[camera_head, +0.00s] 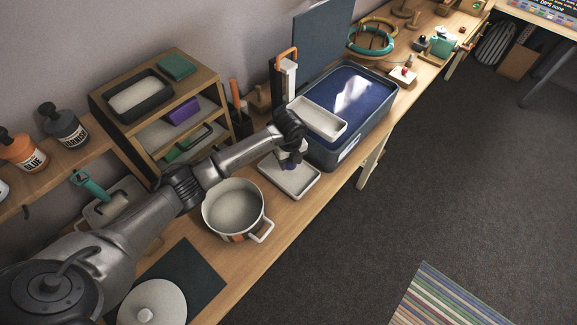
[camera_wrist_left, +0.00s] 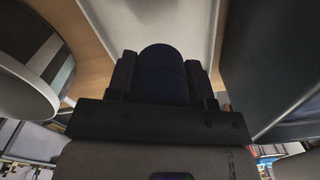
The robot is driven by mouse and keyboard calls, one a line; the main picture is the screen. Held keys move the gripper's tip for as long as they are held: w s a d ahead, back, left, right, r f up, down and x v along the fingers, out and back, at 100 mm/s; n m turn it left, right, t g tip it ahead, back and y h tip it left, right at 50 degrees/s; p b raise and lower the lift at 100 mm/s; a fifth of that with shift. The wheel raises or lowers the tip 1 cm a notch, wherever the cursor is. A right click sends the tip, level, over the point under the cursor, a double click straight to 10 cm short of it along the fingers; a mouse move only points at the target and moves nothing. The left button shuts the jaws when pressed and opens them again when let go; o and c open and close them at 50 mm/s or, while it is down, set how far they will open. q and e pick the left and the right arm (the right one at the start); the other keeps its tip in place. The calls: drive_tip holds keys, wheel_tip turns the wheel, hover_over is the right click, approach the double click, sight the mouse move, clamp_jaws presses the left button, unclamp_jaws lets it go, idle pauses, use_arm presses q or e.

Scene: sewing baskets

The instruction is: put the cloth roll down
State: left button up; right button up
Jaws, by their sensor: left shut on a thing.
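My left gripper (camera_head: 291,160) reaches in over the workbench and points down above a small white tray (camera_head: 302,190). It is shut on a dark navy cloth roll (camera_wrist_left: 162,72), which shows between the two fingers in the left wrist view. In the head view the roll is mostly hidden by the gripper, and only a small dark part shows over the tray. The pale tray (camera_wrist_left: 165,15) also shows beyond the roll in the wrist view. I cannot tell whether the roll touches the tray. My right gripper is not in view.
A white pot (camera_head: 234,207) stands left of the tray. A blue tub (camera_head: 350,120) with a white tray (camera_head: 318,119) across its near part stands to the right. A wooden shelf (camera_head: 165,110) is behind. The bench's front edge runs close by the tray.

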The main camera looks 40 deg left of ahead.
sight(289, 172)
use_arm(q)
drive_tip(key=shift+a+f, duration=0.3)
drive_tip(key=shift+f, duration=1.9)
drive_tip(key=shift+f, duration=0.1)
drive_tip(key=o, duration=1)
wheel_tip(289, 172, up, 12)
drive_tip(key=shift+r, duration=0.15)
